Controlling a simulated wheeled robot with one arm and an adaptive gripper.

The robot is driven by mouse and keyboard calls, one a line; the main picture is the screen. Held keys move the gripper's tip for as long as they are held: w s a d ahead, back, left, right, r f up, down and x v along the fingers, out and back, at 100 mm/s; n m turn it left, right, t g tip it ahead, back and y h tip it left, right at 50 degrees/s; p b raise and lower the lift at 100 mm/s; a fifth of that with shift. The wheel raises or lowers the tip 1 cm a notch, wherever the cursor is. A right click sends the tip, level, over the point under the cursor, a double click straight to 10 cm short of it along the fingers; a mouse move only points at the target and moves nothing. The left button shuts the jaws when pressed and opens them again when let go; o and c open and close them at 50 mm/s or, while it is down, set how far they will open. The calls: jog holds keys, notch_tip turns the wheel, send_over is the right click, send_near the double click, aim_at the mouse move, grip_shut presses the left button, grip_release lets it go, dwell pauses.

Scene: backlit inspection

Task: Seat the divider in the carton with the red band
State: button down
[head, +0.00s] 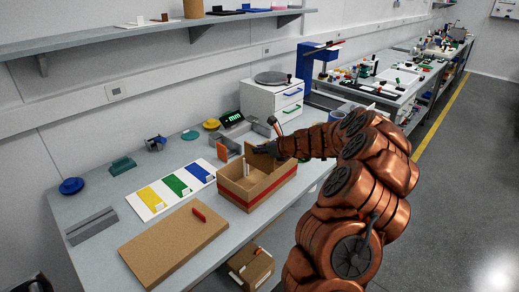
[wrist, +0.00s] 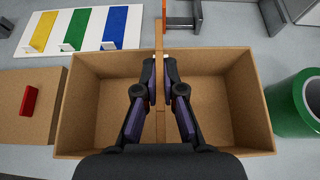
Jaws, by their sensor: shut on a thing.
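The open brown carton with the red band (head: 240,198) stands on the bench; its rim and inside fill the middle of the wrist view (wrist: 90,100). My gripper (head: 268,148) is shut on the thin brown divider (head: 263,163). In the wrist view, the fingers (wrist: 159,85) pinch the divider (wrist: 159,55) from both sides, and it runs on edge across the carton's middle. In the head view the divider stands upright and rises above the rim. Its lower edge is hidden, so I cannot tell whether it touches the carton floor.
A flat brown board (head: 165,245) with a red block (head: 198,214) lies left of the carton. A white card with yellow, green and blue patches (head: 172,188) lies behind it. A green cylinder (wrist: 297,105) stands close to the carton's right side in the wrist view.

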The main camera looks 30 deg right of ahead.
aim_at(260, 164)
jog(key=shift+f+b, duration=1.8)
jog(key=shift+f, duration=1.65)
jog(key=c, duration=1.2)
grip_release()
jog(key=v, duration=1.2)
